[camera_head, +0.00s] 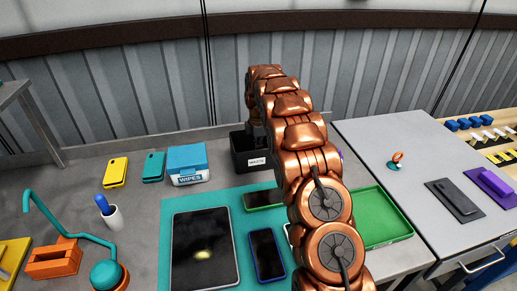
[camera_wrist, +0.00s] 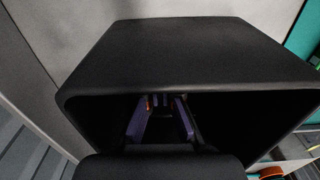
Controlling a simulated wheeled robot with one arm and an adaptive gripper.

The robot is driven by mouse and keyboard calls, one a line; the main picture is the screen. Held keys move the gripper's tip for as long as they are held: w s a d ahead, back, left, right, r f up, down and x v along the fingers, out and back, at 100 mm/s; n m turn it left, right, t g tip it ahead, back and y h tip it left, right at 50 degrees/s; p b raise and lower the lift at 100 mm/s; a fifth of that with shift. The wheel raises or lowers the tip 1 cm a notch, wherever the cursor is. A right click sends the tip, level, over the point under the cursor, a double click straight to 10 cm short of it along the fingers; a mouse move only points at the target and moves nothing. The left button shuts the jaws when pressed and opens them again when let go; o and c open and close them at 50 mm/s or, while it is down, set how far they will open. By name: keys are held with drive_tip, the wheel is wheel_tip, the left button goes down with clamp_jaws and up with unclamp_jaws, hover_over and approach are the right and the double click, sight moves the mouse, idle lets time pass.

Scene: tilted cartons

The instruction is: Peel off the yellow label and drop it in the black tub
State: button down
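The black tub (camera_head: 238,150) stands at the back of the bench with a white tag on its front, partly hidden by my arm. In the wrist view the black tub (camera_wrist: 190,55) fills most of the picture, and its inside is very dark. My gripper (camera_wrist: 160,112) shows there as two purple fingers, apart, pointing into the tub opening. A tiny orange spot shows by the left finger; I cannot tell what it is. I cannot make out a yellow label. A blurred yellowish spot shows on the dark tablet (camera_head: 203,265).
A blue wipes box (camera_head: 187,163) stands left of the tub. Yellow (camera_head: 116,172) and teal (camera_head: 154,167) phones lie farther left. A teal mat (camera_head: 240,215) holds the tablet and phones (camera_head: 267,254). A green tray (camera_head: 385,222) lies right of my arm.

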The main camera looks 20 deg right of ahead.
idle(0.4)
drive_tip(key=c, duration=1.2)
unclamp_jaws()
drive_tip(key=shift+c, duration=0.2)
wheel_tip(320, 180, up, 20)
drive_tip(key=p, duration=0.5)
